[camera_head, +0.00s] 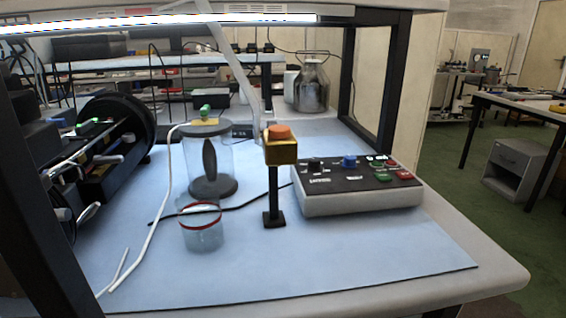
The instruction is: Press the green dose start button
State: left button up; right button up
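A grey control box (360,204) with a black top panel stands on the blue mat at the right of the bench. A green button (383,178) sits near the front right of its panel. A smaller green-ringed control (377,163) sits behind it. A red button (404,174) is to the right, and a blue knob (349,161) and a black knob (316,164) are to the left. The panel labels are too small to read. Neither of my grippers shows in the head view, and nothing covers the green button.
An orange-topped yellow box (281,145) on a black post stands just left of the control box. A clear sealed cylinder (222,160) and a red-rimmed beaker (202,234) stand further left. The blue mat (330,262) is clear in front. A black frame post (392,85) rises behind.

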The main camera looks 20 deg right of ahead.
aim_at(381, 177)
jog(key=z, duration=1.25)
